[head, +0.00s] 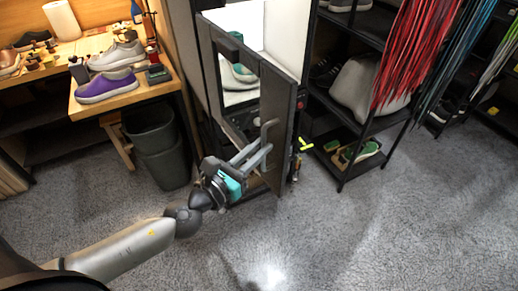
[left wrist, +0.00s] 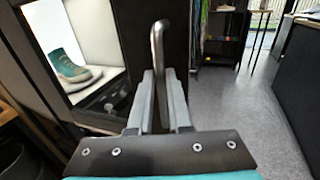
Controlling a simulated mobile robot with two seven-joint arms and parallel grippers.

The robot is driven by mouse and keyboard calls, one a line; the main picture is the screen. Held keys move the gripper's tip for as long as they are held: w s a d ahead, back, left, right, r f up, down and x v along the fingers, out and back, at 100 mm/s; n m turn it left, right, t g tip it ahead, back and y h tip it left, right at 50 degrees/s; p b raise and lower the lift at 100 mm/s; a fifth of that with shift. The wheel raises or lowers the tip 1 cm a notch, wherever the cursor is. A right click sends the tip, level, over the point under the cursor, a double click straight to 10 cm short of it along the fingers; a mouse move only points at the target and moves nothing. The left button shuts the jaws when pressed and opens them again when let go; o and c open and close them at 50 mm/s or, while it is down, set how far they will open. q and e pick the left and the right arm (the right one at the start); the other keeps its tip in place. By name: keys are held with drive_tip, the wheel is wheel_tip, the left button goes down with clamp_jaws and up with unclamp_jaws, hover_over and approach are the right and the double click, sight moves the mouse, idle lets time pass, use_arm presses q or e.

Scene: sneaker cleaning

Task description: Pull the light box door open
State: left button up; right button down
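The light box door (head: 280,110) is a dark framed panel with a window-like opening. It stands out at an angle from the lit white light box (head: 284,38), its handle edge away from the box front. A metal bar handle (left wrist: 157,45) is on the door; it also shows in the head view (head: 269,130). My left gripper (head: 262,155) has its fingers on both sides of the handle, closed on its lower part. A teal shoe (left wrist: 68,68) inside the box shows through the opening. My right gripper is not in view.
A black shelf rack (head: 345,120) with shoes and hanging laces stands close to the door's right. The grey carpet (head: 350,235) in front is clear.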

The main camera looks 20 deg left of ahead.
use_arm(q)
drive_tip(key=o, duration=0.4)
drive_tip(key=shift+w+a+r+y, duration=0.1)
drive_tip(key=shift+w+a+y, duration=0.2)
drive_tip(key=shift+a, duration=0.35)
drive_tip(key=shift+o, duration=0.2)
drive_tip(key=shift+s+d, duration=0.1)
drive_tip(key=shift+d, duration=0.05)
drive_tip(key=shift+s, duration=0.1)
drive_tip(key=b+v, duration=0.5)
drive_tip(key=v, duration=1)
